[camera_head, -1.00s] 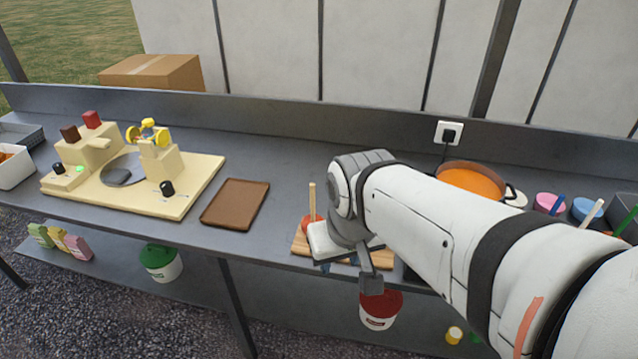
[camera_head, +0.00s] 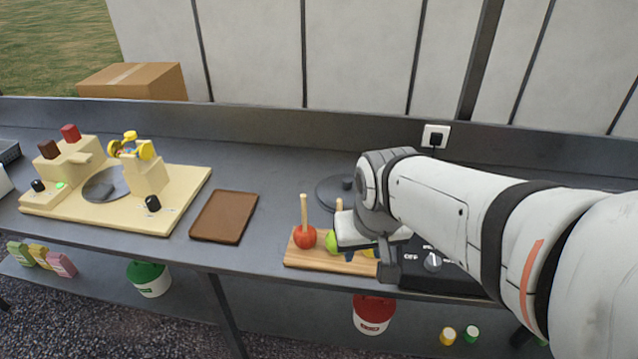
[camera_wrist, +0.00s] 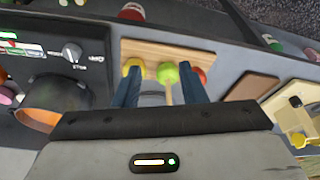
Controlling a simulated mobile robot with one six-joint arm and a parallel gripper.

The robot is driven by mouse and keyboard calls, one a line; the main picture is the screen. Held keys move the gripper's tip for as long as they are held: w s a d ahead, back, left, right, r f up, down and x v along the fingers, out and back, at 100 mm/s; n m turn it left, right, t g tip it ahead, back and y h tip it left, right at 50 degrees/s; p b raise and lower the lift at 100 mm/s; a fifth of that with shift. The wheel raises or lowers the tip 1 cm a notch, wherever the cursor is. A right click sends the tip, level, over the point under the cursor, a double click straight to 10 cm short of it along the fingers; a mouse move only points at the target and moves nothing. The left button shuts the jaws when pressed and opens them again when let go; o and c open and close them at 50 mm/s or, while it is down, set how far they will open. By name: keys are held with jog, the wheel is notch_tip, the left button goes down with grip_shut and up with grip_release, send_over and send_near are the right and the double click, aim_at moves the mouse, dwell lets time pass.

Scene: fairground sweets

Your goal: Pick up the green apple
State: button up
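The green apple (camera_head: 331,242) stands on a wooden board (camera_head: 330,265), partly hidden by my wrist, with a stick pointing up. In the wrist view the green apple (camera_wrist: 168,72) and its stick show between the two blue fingers of my gripper (camera_wrist: 159,70). The fingers are apart, with nothing held between them. A red apple (camera_head: 304,238) with a stick is to the left of the green one. A yellow apple (camera_wrist: 133,65) is on the other side, mostly hidden in the head view. I cannot tell how far the fingertips are from the apple.
A brown tray (camera_head: 224,216) lies left of the board, and a cream machine (camera_head: 120,185) stands further left. A black cooker (camera_head: 440,270) is right of the board. The counter behind the tray is clear.

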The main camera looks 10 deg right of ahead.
jog(key=t+p, duration=0.1)
jog(key=p, duration=0.3)
send_near(339, 207)
jog(key=x, duration=0.5)
jog(key=shift+w+f+m, duration=0.25)
jog(key=shift+f+m, duration=0.05)
jog(key=shift+f, duration=0.4)
jog(key=shift+p+x, duration=0.55)
jog(key=shift+x, duration=2.8)
jog(key=shift+d, duration=0.15)
jog(key=shift+c, duration=0.6)
grip_shut()
